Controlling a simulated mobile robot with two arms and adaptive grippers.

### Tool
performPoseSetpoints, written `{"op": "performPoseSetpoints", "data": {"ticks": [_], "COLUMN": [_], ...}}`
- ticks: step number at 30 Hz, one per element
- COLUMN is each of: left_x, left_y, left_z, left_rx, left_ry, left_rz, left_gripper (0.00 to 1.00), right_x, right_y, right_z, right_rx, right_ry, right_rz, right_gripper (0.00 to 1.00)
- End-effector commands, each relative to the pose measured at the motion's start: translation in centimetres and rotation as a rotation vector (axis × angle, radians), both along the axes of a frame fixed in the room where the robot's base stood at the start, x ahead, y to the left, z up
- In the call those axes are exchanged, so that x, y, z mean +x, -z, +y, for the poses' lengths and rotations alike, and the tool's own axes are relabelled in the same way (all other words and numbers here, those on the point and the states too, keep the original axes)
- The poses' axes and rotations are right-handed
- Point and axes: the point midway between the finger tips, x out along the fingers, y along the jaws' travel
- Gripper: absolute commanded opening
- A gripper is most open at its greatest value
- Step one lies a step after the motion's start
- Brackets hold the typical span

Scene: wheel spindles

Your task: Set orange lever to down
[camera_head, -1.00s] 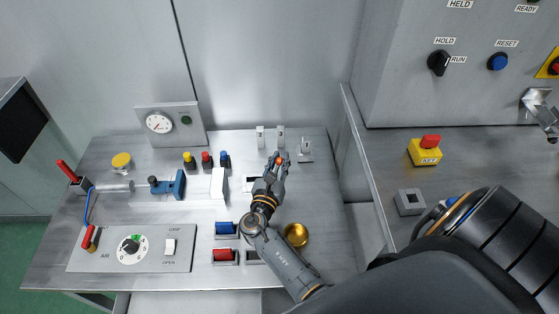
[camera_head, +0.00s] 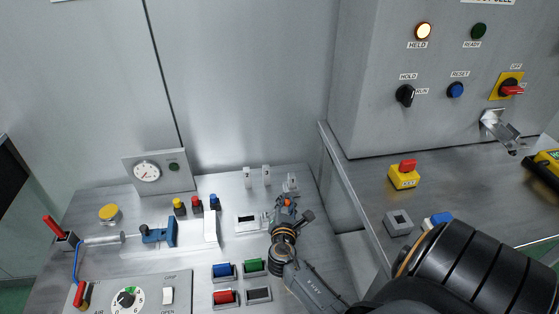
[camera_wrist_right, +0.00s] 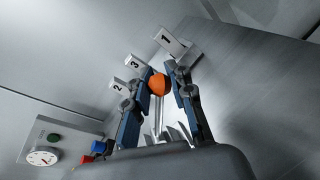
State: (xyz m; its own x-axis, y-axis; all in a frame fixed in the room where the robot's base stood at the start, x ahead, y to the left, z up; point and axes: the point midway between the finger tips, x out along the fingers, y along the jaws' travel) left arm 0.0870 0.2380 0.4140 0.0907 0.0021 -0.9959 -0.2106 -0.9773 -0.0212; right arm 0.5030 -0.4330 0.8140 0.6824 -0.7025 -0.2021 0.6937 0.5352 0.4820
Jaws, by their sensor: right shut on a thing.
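The orange lever shows as an orange ball knob (camera_wrist_right: 160,84) with a thin pale stem below it in the right wrist view. My right gripper (camera_wrist_right: 161,90) has one finger on each side of the knob and is shut on it. In the head view the knob (camera_head: 287,202) is a small orange spot at the fingertips of my right gripper (camera_head: 286,207), near the back right of the bench. The fingers and wrist hide most of the lever and its base there. My left gripper is not in view.
Upright white tags (camera_head: 247,177) stand behind the gripper. A blue clamp (camera_head: 158,236) is at left.

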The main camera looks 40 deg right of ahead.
Motion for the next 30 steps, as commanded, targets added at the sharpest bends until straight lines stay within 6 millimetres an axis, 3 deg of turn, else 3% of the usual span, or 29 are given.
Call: {"op": "performPoseSetpoints", "data": {"ticks": [4, 15, 30], "left_x": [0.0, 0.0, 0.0], "left_y": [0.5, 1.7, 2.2], "left_z": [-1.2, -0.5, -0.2], "left_rx": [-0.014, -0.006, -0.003], "left_ry": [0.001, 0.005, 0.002], "left_rz": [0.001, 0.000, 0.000], "left_gripper": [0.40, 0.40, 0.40], "right_x": [-0.6, -1.2, -1.3], "right_y": [1.6, 3.9, 4.8], "right_z": [-0.4, -1.2, -1.3], "right_rx": [0.118, 0.355, 0.468], "right_ry": [-0.001, 0.002, 0.002], "right_rz": [-0.061, -0.203, -0.272], "right_gripper": [0.00, 0.00, 0.00]}}
